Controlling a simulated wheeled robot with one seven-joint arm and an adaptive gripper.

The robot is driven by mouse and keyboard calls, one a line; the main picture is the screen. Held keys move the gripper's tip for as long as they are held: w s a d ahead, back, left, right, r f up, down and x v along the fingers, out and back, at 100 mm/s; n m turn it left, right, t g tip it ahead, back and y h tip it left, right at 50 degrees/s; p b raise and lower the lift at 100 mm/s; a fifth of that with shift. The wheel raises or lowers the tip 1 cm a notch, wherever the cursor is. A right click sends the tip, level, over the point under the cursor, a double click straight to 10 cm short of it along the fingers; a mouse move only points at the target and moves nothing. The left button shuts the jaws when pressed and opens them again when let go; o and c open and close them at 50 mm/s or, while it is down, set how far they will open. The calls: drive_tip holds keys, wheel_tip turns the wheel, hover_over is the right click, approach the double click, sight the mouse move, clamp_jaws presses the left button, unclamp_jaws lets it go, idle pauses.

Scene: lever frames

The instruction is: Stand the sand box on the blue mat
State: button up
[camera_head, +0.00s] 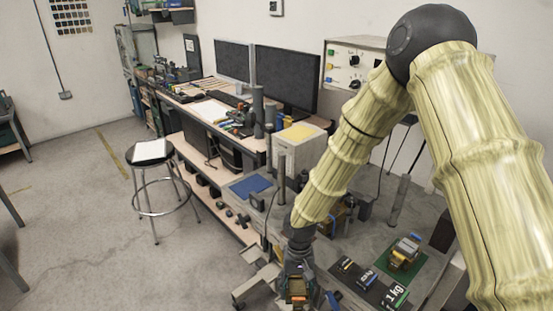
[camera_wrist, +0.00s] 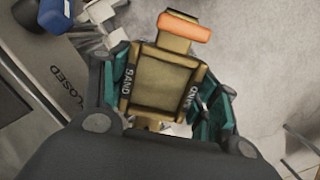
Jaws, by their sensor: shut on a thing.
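The sand box (camera_wrist: 165,75) is a brown-gold box with SAND lettering on its sides and an orange band at one end. In the wrist view it sits between the teal pads of my gripper (camera_wrist: 163,88), which is shut on it. In the head view my gripper (camera_head: 298,270) points down at the lower middle, and the box (camera_head: 297,287) shows small and partly hidden at its tip. The blue mat (camera_head: 250,187) lies flat on the bench, up and left of my gripper, with nothing on it. The gap between the box and what is below is unclear.
A pale box with a yellow top (camera_head: 299,143) stands right of the blue mat. A green mat (camera_head: 420,272) bears another brown-gold item (camera_head: 405,249). Black weights, one marked 1 kg (camera_head: 394,296), lie nearby. A blue object (camera_wrist: 55,14) is near the left finger. A stool (camera_head: 150,160) stands left.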

wheel_tip(320, 180, down, 8)
drive_tip(key=b, duration=0.7)
drive_tip(key=shift+f+b, duration=0.25)
drive_tip(key=shift+b, duration=0.15)
drive_tip(key=shift+a, duration=0.1)
